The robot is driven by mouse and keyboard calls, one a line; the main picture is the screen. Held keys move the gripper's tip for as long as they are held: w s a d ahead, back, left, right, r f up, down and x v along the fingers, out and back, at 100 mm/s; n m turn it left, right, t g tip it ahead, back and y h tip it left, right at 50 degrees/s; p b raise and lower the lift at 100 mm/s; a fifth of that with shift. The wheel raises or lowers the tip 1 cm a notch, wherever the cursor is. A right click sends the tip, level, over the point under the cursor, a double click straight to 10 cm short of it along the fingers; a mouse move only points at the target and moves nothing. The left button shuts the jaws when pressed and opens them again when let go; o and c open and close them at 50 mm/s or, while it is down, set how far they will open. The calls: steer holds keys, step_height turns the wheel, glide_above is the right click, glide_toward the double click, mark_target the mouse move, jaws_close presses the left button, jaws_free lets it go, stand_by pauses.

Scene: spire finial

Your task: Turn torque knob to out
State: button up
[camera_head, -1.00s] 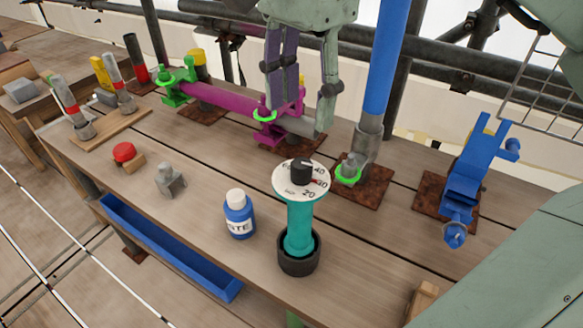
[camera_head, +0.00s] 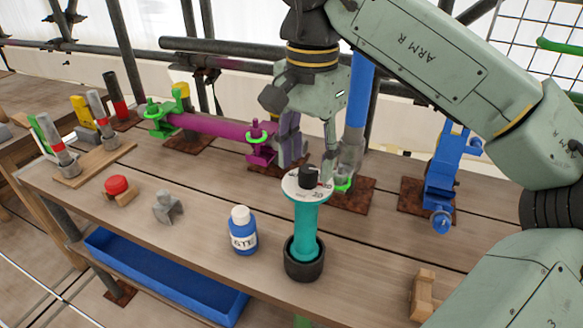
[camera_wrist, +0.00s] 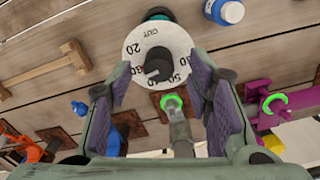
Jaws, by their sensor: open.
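The torque knob (camera_head: 308,176) is a black knob on a white numbered dial (camera_head: 296,189). The dial tops a teal post (camera_head: 305,228) standing in a dark cup (camera_head: 304,262) on the bench. In the wrist view the knob (camera_wrist: 158,64) sits on the dial face (camera_wrist: 140,43), which shows numbers such as 20, 30, 40 and 50, and the word OUT near the top edge. My gripper (camera_wrist: 164,89) is open and empty, its fingers spread to either side of the dial's lower part in that view. In the head view my gripper (camera_head: 309,160) is just behind and above the knob.
A white-capped blue bottle (camera_head: 243,235) stands left of the post. A blue pole (camera_head: 358,100) rises close behind it. A magenta clamp assembly (camera_head: 215,125) lies behind left and a blue clamp (camera_head: 444,180) at right. The bench front around the post is mostly clear.

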steer(key=shift+f, duration=0.75)
steer(key=shift+d, duration=0.1)
steer(key=shift+c, duration=0.3)
jaws_close()
